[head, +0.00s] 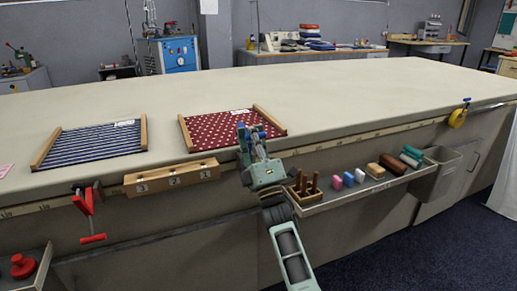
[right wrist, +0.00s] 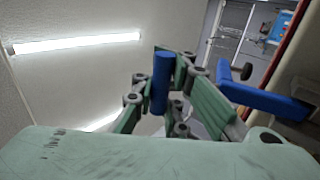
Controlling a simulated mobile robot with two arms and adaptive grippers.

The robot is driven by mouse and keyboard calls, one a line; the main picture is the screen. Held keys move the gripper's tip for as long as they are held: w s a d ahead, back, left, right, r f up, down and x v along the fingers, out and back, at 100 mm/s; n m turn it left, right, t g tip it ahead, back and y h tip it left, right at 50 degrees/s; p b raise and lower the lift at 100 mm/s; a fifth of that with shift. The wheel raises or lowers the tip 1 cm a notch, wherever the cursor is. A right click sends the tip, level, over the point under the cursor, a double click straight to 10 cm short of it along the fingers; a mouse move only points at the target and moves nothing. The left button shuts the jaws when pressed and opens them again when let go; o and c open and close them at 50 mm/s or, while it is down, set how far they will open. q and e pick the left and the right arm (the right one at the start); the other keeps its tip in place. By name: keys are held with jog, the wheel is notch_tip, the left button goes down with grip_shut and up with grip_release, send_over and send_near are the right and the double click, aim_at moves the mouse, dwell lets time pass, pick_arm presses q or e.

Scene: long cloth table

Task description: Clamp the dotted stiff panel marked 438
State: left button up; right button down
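The dotted panel (head: 208,130) is red with white dots and wooden strips on its left and right sides. It lies flat on the table. The small white label at its far edge is too small to read. My right gripper (head: 252,129) is at the panel's front right part and hides some of it; I cannot tell if they touch. A red clamp (head: 88,210) hangs at the table's front edge, left of the panel. My left gripper is not in view.
A blue striped panel (head: 92,143) lies left. A wooden block (head: 172,178) with numbers is on the front edge. A front shelf holds wooden pegs (head: 305,188) and coloured blocks (head: 348,179), beside a grey bin (head: 436,172). A yellow item (head: 458,116) hangs far right. The table's far half is clear.

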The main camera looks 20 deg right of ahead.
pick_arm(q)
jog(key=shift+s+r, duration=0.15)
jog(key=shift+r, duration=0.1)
pick_arm(e)
jog(key=shift+w+r+g, duration=0.2)
jog(key=shift+w+g, duration=0.4)
jog(key=shift+w, duration=0.15)
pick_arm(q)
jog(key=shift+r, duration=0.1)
pick_arm(e)
jog(key=shift+a+f, duration=0.1)
jog(key=shift+f, duration=0.1)
dwell(0.4)
jog(key=c, duration=1.7)
grip_release()
jog(key=shift+w, duration=0.1)
jog(key=shift+c, duration=0.2)
jog(key=shift+r, duration=0.15)
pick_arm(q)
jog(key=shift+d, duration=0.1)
pick_arm(e)
jog(key=v, duration=1.2)
jog(key=shift+r, duration=0.1)
